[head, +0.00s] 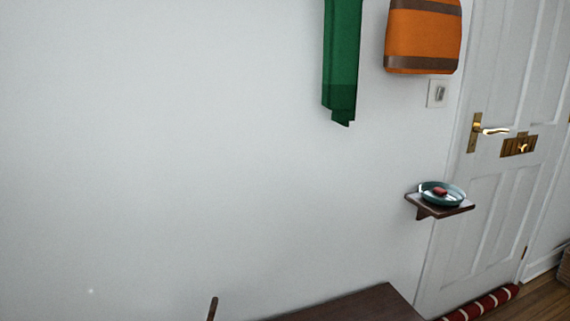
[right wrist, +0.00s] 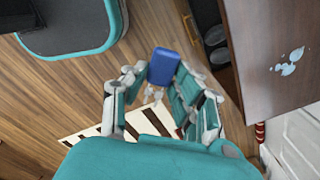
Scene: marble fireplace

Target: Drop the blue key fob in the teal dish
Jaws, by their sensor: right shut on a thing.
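The teal dish (head: 441,202) sits on a small dark wooden wall shelf (head: 427,208) left of the door, with a small reddish thing (head: 439,191) in it. My right gripper (right wrist: 157,80) shows in the right wrist view, shut on the blue key fob (right wrist: 163,66), which sticks out past the fingertips above the floor. The dish is not in the right wrist view. Neither gripper shows in the head view, and my left gripper is in no frame.
A dark wooden bench top (head: 350,306) stands below; it also shows in the right wrist view (right wrist: 262,75). A green scarf (head: 342,60) and an orange bag (head: 423,35) hang above. A white door (head: 500,190) and red striped roll (head: 485,303) are right. A striped mat (right wrist: 145,122) lies below.

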